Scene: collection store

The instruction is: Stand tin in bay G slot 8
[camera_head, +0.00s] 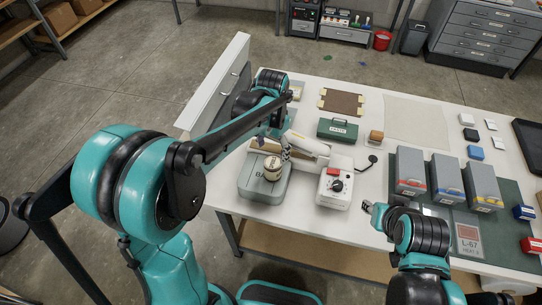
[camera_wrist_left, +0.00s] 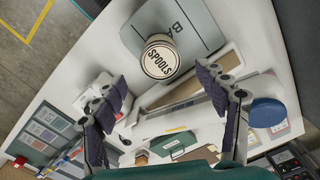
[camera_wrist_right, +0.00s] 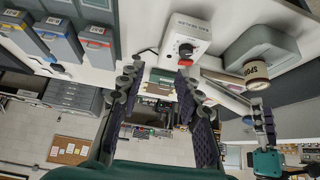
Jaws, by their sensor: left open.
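A cream tin (camera_head: 272,168) stands upright on a grey bench unit (camera_head: 262,189). My left gripper (camera_head: 284,148) is open and empty, just behind the tin in the head view. In the left wrist view its fingers (camera_wrist_left: 165,88) are spread, with the tin beyond them. My right gripper (camera_head: 375,212) is open and empty near the table's front edge; its spread fingers show in the right wrist view (camera_wrist_right: 158,90). I cannot make out a bay G or slot 8 label.
A white device with a dial (camera_head: 335,188) stands right of the tin. A green box (camera_head: 338,129) and a brown-topped block (camera_head: 375,137) lie behind. Several grey bins (camera_head: 411,172) stand on a dark green mat. A pale upright panel (camera_head: 214,85) borders the table's left end.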

